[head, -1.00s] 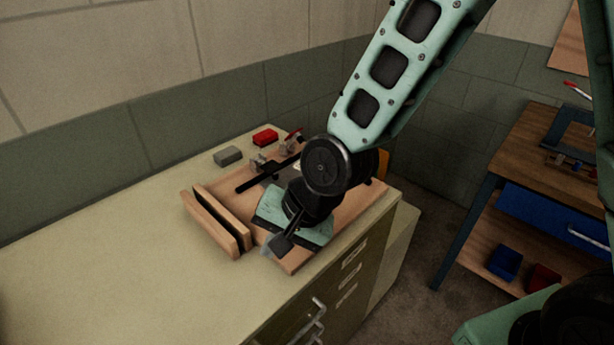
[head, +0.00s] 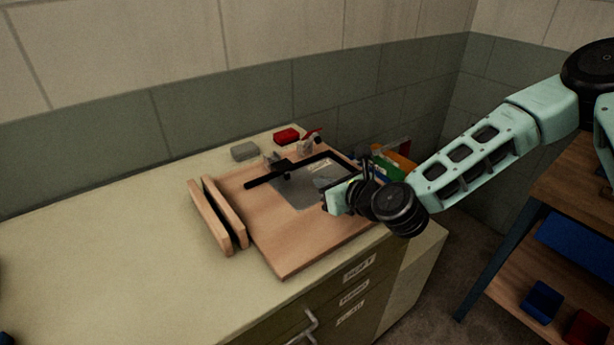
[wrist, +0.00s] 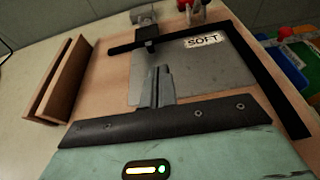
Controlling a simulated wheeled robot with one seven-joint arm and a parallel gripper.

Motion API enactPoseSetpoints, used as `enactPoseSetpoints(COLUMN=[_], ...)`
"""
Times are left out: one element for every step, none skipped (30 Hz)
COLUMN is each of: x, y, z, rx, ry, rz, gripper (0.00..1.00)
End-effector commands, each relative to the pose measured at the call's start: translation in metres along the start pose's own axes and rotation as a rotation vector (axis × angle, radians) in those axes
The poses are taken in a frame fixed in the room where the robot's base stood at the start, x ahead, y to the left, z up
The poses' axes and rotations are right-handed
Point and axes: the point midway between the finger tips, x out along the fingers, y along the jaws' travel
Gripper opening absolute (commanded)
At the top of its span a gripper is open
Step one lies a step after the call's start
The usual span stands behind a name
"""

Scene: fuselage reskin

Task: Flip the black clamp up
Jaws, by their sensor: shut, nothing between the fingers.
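The black clamp (head: 285,168) sits at the back of the wooden board, with a dark block over the black frame bar (head: 262,180). In the wrist view the black clamp (wrist: 148,34) is down against the bar, beyond the fingertips, with a grey metal base behind it. A second clamp with a red handle (head: 308,143) stands to its right, handle raised. My gripper (wrist: 158,72) is shut and empty over the grey sheet, apart from the clamp. In the head view it is at the board's right side, its fingertips hard to make out.
The wooden board (head: 290,250) lies on the bench. A slotted wooden holder (head: 212,222) stands at left. A grey block (head: 245,151) and a red block (head: 287,135) lie behind. Coloured bins (head: 400,165) are at right. The bench (head: 110,255) is clear at left.

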Motion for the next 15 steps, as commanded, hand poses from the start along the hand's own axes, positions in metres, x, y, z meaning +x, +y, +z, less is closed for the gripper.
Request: enactPoseSetpoints(x=[0.000,0.000,0.000,0.000,0.000,0.000,0.000,0.001,0.002,0.004,0.006,0.011,0.014,0.019,0.025], y=[0.000,0.000,0.000,0.000,0.000,0.000,0.000,0.001,0.001,0.001,0.001,0.001,0.001,0.002,0.001], z=[0.000,0.000,0.000,0.000,0.000,0.000,0.000,0.000,0.000,0.001,0.001,0.001,0.001,0.001,0.001], rx=[0.000,0.000,-0.001,-0.002,-0.002,-0.003,-0.003,-0.003,-0.003,-0.003,-0.003,-0.003,-0.003,-0.004,-0.005], ry=[0.000,0.000,0.000,0.000,0.000,0.001,0.001,0.001,0.001,0.001,0.001,0.000,0.001,0.001,0.001], rz=[0.000,0.000,0.001,0.001,0.001,0.001,0.001,0.002,0.002,0.002,0.002,0.002,0.003,0.003,0.003], gripper=[0.00,0.00,0.00,0.00,0.00,0.00,0.00,0.00,0.00,0.00,0.00,0.00,0.00,0.00,0.00])
